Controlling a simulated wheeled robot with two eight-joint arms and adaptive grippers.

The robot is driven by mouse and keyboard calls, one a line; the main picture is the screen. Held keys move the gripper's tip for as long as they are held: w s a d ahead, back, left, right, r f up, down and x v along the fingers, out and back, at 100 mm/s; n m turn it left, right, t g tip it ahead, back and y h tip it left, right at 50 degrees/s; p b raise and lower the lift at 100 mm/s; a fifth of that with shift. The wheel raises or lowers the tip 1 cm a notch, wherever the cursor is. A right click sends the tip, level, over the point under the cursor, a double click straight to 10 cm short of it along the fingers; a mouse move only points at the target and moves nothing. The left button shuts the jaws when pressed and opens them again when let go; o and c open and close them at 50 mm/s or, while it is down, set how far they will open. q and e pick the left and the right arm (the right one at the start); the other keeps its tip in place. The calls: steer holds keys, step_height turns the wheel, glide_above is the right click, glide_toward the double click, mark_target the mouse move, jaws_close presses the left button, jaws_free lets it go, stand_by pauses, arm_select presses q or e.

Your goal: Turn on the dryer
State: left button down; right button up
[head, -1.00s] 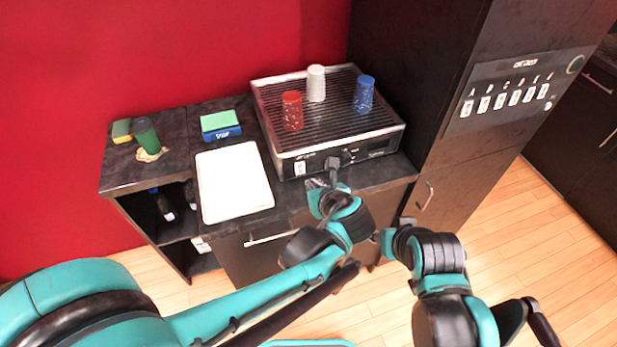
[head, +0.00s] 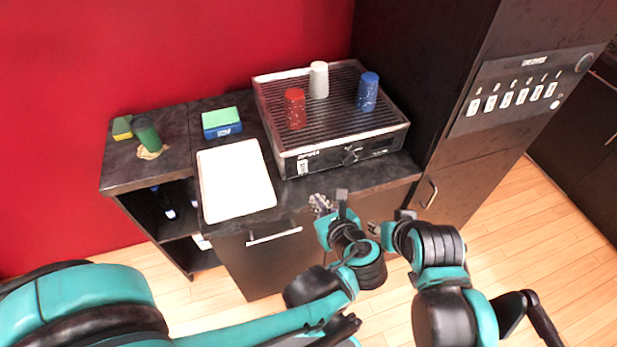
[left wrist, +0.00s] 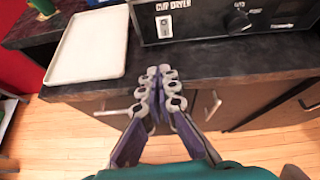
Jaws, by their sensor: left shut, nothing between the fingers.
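The cup dryer (head: 385,146) is a silver and black box with a ribbed top, standing on the dark counter. Its front panel has a white switch (head: 302,167) at the left and a black knob (head: 350,155) near the middle. The left wrist view also shows the switch (left wrist: 164,25) and the knob (left wrist: 238,21). My left gripper (head: 321,204) is below and in front of the panel, apart from it; its fingers are together and empty in the left wrist view (left wrist: 158,85).
A red cup (head: 294,108), a white cup (head: 319,80) and a blue cup (head: 367,92) stand on the dryer. A white tray (head: 235,182), a sponge box (head: 221,123) and a green cup (head: 146,134) are to the left. A tall dark cabinet (head: 440,90) stands close on the right.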

arm_select(q)
steer(key=shift+s+d+f+m+t, duration=0.1)
steer(key=shift+s+d+m+t, duration=0.25)
steer(key=shift+d+m+t, duration=0.2)
arm_select(e)
steer(key=shift+w+a+f, duration=0.1)
steer(key=shift+w+f, duration=0.05)
steer(key=shift+w, duration=0.1)
arm_select(q)
steer(key=shift+w, duration=0.1)
steer(key=b, duration=0.4)
glide_toward(303, 173)
steer(key=x, duration=0.5)
steer(key=shift+f, duration=0.25)
steer(key=shift+w+a, duration=0.2)
steer(key=shift+w, duration=0.5)
arm_select(e)
steer(key=shift+f, duration=2.2)
arm_select(q)
steer(key=shift+b, duration=0.3)
